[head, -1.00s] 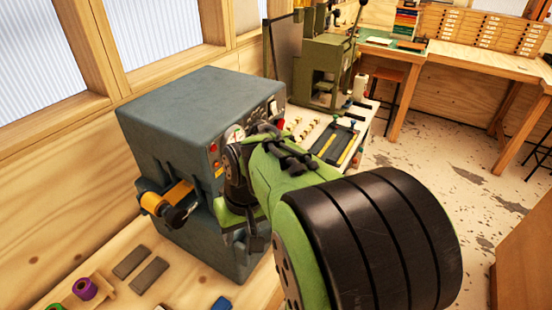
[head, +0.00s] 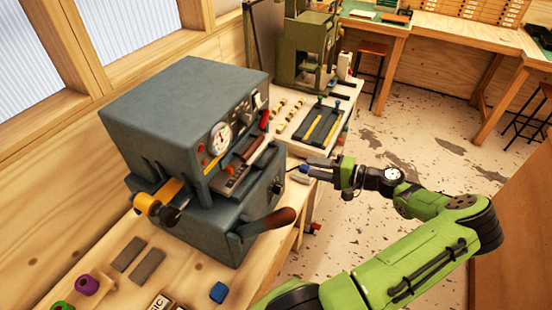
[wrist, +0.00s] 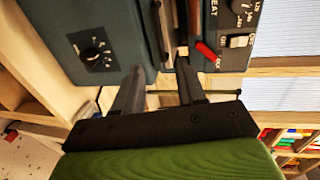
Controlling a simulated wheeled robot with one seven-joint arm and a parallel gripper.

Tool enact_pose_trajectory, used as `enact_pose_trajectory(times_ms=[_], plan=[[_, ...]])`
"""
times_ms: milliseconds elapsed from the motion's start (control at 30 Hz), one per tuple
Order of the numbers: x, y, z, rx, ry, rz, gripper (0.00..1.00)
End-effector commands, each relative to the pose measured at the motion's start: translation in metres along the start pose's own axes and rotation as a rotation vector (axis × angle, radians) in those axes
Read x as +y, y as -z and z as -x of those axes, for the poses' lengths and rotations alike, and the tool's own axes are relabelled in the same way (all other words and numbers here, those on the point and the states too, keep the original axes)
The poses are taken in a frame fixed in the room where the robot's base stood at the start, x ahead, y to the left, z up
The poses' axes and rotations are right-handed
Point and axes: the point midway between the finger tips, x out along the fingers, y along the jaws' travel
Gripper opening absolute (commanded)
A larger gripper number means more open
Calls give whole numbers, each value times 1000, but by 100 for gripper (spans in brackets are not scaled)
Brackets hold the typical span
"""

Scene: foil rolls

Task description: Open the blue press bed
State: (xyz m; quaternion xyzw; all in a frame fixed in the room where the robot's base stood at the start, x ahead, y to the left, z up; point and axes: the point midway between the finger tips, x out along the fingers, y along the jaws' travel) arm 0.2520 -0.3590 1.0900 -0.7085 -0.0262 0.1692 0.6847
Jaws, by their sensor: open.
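The blue-grey press (head: 185,110) stands on the wooden bench, with a round gauge and a red lever on its front. Its lower bed block (head: 225,205) has a brown-handled lever (head: 268,222) sticking out toward the front right. A narrow gap with a wooden-topped strip lies between the upper body and the bed. My gripper (head: 300,173) is open and empty, right of the press and apart from the brown handle. The wrist view shows both fingers (wrist: 160,85) pointing at the press's side, near a black dial (wrist: 95,55) and the red lever (wrist: 206,50).
An orange foil roll (head: 158,200) is mounted on the press's left side. Two dark bars (head: 138,258), a purple roll (head: 87,285) and a blue block (head: 218,292) lie on the near bench. A tray with yellow strips (head: 318,125) lies behind the press. The floor at right is clear.

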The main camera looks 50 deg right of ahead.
Motion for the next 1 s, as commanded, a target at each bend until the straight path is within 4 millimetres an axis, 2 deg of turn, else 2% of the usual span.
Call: enact_pose_trajectory(times_ms=[33, 300, 500, 633, 867, 1000], plan=[[-2, -2, -14, -8, 3, 0, 40], [-1, -2, -83, -8, 0, -1, 40], [0, -2, -122, -5, -1, -1, 40], [1, -1, -133, -3, -3, -1, 40], [1, -1, -134, -2, -4, -1, 40], [1, -1, -134, -2, -4, -1, 22]])
